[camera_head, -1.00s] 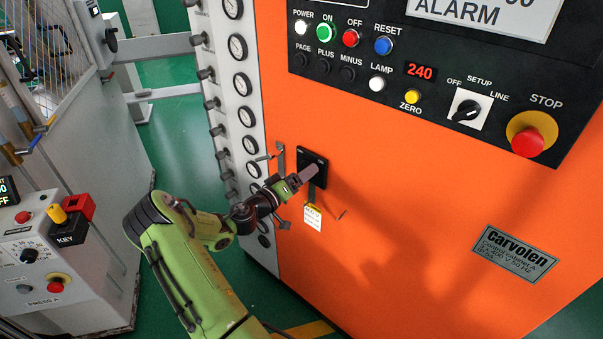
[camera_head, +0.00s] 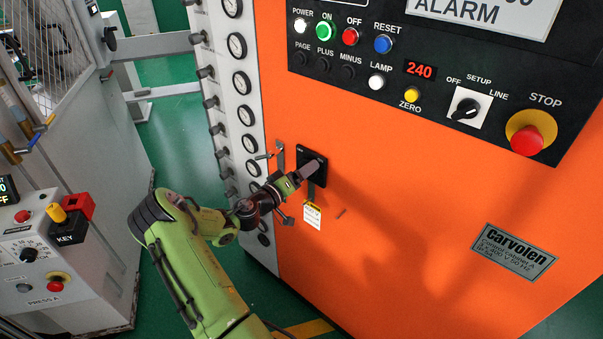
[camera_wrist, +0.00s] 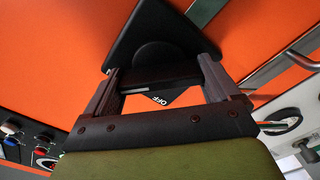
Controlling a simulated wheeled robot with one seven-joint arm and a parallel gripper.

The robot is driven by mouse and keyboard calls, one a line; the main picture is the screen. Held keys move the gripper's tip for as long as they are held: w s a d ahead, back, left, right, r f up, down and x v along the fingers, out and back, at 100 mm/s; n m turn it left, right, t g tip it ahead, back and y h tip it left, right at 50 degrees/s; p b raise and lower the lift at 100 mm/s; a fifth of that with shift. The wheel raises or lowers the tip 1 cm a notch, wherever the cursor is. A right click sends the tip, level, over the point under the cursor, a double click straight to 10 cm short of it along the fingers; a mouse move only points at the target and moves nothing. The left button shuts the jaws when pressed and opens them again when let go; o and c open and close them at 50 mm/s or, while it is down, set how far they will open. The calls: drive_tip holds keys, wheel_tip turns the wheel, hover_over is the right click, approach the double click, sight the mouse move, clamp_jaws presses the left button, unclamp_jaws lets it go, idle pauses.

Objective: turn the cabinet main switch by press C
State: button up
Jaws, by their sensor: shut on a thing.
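The cabinet main switch is a black plate (camera_head: 309,157) with a turning handle, low on the orange front of the cabinet (camera_head: 430,230). My gripper (camera_head: 311,168) reaches it from the lower left, and its fingers cover much of the handle. In the wrist view the plate (camera_wrist: 150,28) looks tilted, and the dark bar of the handle (camera_wrist: 158,77) lies between the two fingers of my gripper (camera_wrist: 160,82). The gripper is shut on this handle. A small "OFF" label (camera_wrist: 160,100) shows just below the bar.
A yellow and white tag (camera_head: 312,216) hangs under the switch. A column of gauges (camera_head: 242,84) stands close left of my wrist. The control panel (camera_head: 420,120) with buttons and a red stop knob (camera_head: 527,141) is above. The lower right cabinet front is mostly bare.

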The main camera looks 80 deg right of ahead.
drive_tip(key=n, duration=0.4)
drive_tip(key=shift+w, duration=0.1)
drive_tip(key=n+p, duration=0.1)
drive_tip(key=n, duration=0.3)
drive_tip(key=shift+n, duration=0.3)
drive_tip(key=n+p, duration=0.2)
drive_tip(key=n, duration=0.3)
drive_tip(key=shift+p, duration=0.4)
drive_tip(key=shift+f+n+p, duration=0.1)
drive_tip(key=shift+n+p, duration=0.65)
drive_tip(key=shift+n, duration=1.15)
drive_tip(key=o, duration=0.8)
drive_tip(key=shift+f, duration=0.1)
drive_tip(key=v, duration=1.5)
drive_tip(key=shift+w+a+b, duration=0.2)
drive_tip(key=shift+a+b, duration=0.15)
